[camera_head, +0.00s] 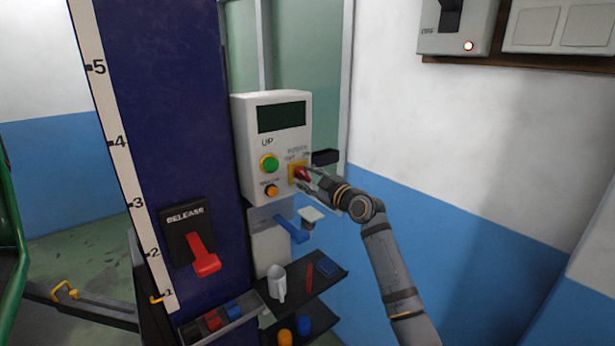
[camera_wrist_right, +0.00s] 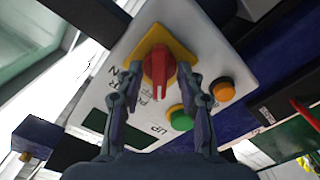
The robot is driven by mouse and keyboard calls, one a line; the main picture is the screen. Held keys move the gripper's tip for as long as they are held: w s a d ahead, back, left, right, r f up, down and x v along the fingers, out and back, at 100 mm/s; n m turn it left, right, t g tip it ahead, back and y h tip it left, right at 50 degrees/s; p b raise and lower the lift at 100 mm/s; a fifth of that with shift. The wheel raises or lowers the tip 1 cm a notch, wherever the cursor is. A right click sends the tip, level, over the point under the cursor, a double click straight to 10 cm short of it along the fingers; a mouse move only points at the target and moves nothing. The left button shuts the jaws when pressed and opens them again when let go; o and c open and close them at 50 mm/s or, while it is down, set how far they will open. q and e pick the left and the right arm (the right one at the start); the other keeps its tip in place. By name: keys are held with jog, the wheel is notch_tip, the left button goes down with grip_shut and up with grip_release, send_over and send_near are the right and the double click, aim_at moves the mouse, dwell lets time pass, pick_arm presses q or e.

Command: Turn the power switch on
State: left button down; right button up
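The power switch (camera_head: 301,174) is a red rotary knob on a yellow plate, on the right side of the white control box (camera_head: 244,141). In the right wrist view the red knob (camera_wrist_right: 158,70) sits between the fingertips of my right gripper (camera_wrist_right: 161,80), with a finger on each side. The fingers look apart, with gaps beside the knob; whether they touch it is unclear. In the head view my right gripper (camera_head: 314,183) reaches the knob from the lower right and partly covers it. My left gripper does not show.
The box also carries a green button (camera_head: 269,163), an orange button (camera_head: 271,191) and a dark display (camera_head: 281,117). A blue lever (camera_head: 291,229) is below. A red release lever (camera_head: 204,257) is on the blue column. A dark shelf (camera_head: 318,276) holds a white mug (camera_head: 277,284).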

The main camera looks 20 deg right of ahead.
grip_shut()
jog(key=shift+m, duration=0.3)
jog(key=m, duration=0.2)
jog(key=shift+m+b, duration=0.3)
jog(key=shift+b, duration=0.05)
jog(key=m, duration=0.2)
jog(key=shift+m, duration=0.4)
jog(key=m+p, duration=0.1)
jog(key=m, duration=0.3)
jog(key=shift+r+m, duration=0.1)
jog(key=shift+m, duration=0.2)
jog(key=m+p, duration=0.2)
jog(key=m, duration=0.3)
jog(key=shift+m, duration=0.3)
